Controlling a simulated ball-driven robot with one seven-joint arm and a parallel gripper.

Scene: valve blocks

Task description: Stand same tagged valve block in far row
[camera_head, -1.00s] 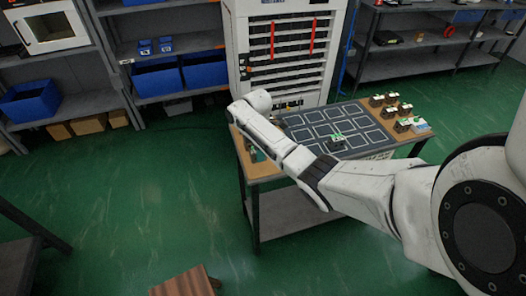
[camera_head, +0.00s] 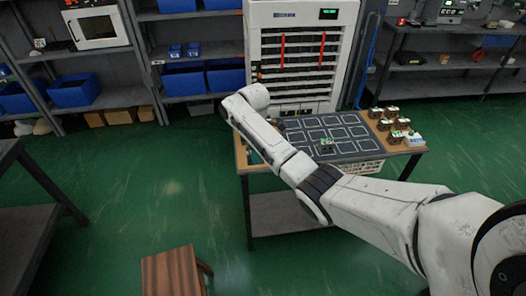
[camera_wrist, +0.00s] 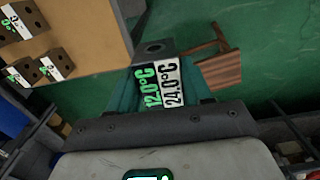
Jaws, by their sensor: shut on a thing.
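My gripper (camera_wrist: 163,88) is shut on a tagged valve block (camera_wrist: 153,50). In the wrist view, the held block is over green floor, beside the wooden table edge. In the head view my white arm reaches over the left of the table, and the gripper and held block are hidden. Several brown tagged blocks (camera_head: 391,112) stand on the table's right end.
The wrist view shows several tagged blocks (camera_wrist: 54,64) on a wooden surface (camera_wrist: 95,30) at left. A wooden stool (camera_head: 172,272) stands on the floor in front. A tall white cabinet (camera_head: 300,50) stands behind the table. Most mat squares look empty.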

